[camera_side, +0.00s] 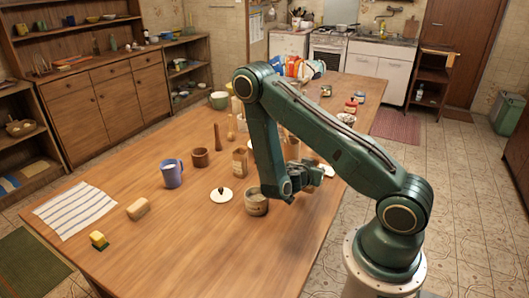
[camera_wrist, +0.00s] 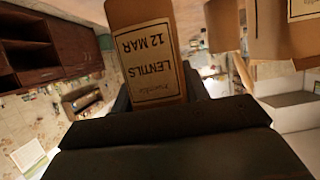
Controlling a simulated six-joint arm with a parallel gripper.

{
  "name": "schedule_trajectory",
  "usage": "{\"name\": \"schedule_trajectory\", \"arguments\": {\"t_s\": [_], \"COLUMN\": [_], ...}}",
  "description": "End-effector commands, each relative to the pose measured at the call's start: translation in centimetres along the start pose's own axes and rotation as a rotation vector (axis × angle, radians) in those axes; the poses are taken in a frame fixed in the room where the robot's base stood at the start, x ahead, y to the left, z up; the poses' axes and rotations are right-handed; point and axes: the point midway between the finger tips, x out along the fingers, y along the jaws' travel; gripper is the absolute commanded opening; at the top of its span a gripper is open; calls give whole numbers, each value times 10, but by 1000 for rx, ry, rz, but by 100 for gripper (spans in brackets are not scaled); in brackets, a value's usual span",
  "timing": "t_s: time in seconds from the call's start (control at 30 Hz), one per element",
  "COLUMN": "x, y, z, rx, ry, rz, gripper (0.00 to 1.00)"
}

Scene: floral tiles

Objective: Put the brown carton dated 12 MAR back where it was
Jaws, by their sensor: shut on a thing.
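The brown carton (camera_wrist: 146,55) reads LENTILS 12 MAR on a pale label and appears upside down in the wrist view. My gripper (camera_wrist: 158,94) is shut on it, with dark fingers at its two sides. A second brown carton (camera_wrist: 282,32) with a pale label stands to the right in the wrist view; its date is not readable. In the side view my gripper (camera_side: 298,182) is over the right part of the table, and my arm hides much of what it holds. A brown carton (camera_side: 240,163) shows left of my arm there; I cannot tell which one it is.
On the wooden table (camera_side: 180,245), a jar (camera_side: 256,201) and a white lid (camera_side: 221,194) lie close to my gripper. A blue mug (camera_side: 172,174), brown cup (camera_side: 200,158) and pepper mill (camera_side: 217,138) stand farther left.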

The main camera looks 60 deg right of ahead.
Motion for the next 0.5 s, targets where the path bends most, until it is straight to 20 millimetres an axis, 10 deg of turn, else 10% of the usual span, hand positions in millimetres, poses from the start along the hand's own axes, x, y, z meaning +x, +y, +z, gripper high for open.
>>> {"name": "schedule_trajectory", "arguments": {"t_s": [0.5], "x": [13], "y": [0], "z": [31], "rx": [-2], "ry": [0], "rz": [1], "gripper": [25]}}
